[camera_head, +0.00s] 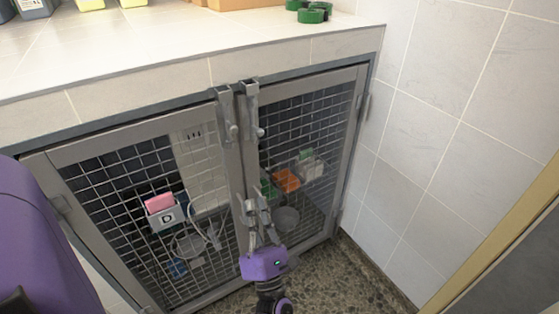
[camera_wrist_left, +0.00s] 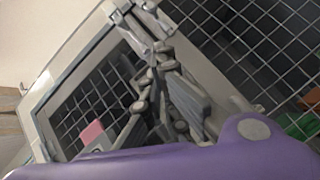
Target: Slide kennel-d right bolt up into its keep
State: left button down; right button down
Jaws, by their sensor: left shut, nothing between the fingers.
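At the top of the meeting stiles are two upright bolts, the left bolt (camera_head: 229,115) and the right bolt (camera_head: 252,112), each with a small knob. Their bracket-like tops are near the frame's top rail. Whether the right bolt sits inside its keep is too small to tell. My left gripper (camera_head: 259,204) is shut and empty, low in front of the door stiles, below both bolts. It also shows in the left wrist view (camera_wrist_left: 160,68). My right gripper is out of view.
A tiled counter (camera_head: 150,55) overhangs the doors, with green rolls (camera_head: 313,13) on it. A tiled wall (camera_head: 450,120) stands close on the right. Behind the mesh are an orange item (camera_head: 287,180) and bowls. Speckled floor (camera_head: 330,285) is clear in front.

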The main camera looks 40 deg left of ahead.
pick_arm(q)
jog(key=shift+d+r+p+x, duration=0.3)
jog(key=shift+d+p+x, duration=0.05)
jog(key=shift+x, duration=1.8)
jog(key=shift+d+r+p+x, duration=0.3)
jog(key=shift+d+x, duration=0.05)
jog(key=shift+x, duration=1.8)
jog(key=shift+d+r+p+x, duration=0.3)
jog(key=shift+d+p+x, duration=0.05)
jog(key=shift+x, duration=1.85)
jog(key=shift+w, duration=0.1)
notch_tip(320, 180, up, 4)
jog(key=shift+f+p, duration=0.25)
jog(key=shift+p, duration=0.7)
jog(key=shift+f, duration=0.1)
